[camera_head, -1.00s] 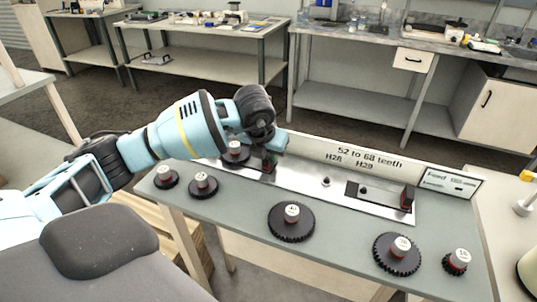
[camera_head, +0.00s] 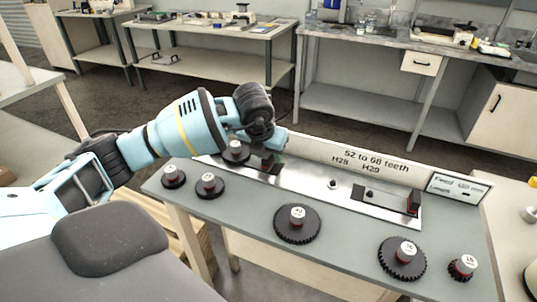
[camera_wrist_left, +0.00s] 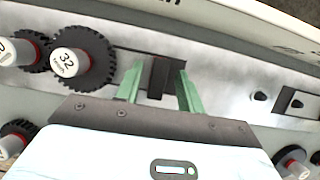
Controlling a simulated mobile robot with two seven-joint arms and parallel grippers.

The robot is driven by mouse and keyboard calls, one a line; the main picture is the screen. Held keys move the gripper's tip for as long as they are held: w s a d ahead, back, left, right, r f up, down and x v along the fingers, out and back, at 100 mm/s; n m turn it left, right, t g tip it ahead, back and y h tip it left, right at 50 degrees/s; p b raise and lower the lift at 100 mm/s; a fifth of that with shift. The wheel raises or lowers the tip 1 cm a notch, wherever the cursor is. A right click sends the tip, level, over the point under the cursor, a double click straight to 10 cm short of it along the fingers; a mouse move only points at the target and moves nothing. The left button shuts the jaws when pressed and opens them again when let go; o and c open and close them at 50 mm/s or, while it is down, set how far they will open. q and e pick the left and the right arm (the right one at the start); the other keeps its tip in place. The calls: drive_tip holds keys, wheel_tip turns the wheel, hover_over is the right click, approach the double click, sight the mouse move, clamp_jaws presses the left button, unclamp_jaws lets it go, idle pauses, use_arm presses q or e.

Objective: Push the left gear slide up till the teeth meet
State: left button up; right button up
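The left slide's dark upright block (camera_wrist_left: 158,78) stands in a dark slot in the metal plate. My left gripper (camera_wrist_left: 160,68) has its two green fingers on either side of this block, with small gaps showing, so it looks open around it. In the head view the left gripper (camera_head: 271,160) is low over the plate's left part, and the wrist partly hides the slide. A black gear marked 32 (camera_wrist_left: 80,58) sits beside the slot, close to another toothed gear (camera_wrist_left: 30,50); I cannot tell whether their teeth touch. My right gripper is not in view.
The right slot (camera_head: 385,198) holds a dark and red block (camera_head: 413,203). Loose gears lie along the bench front, including a large one (camera_head: 298,224) and one at right (camera_head: 402,259). A sign board (camera_head: 370,160) runs along the back edge.

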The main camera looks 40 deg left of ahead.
use_arm(q)
drive_tip(key=v, duration=0.7)
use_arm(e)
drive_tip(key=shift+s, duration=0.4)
use_arm(q)
drive_tip(key=shift+s, duration=0.1)
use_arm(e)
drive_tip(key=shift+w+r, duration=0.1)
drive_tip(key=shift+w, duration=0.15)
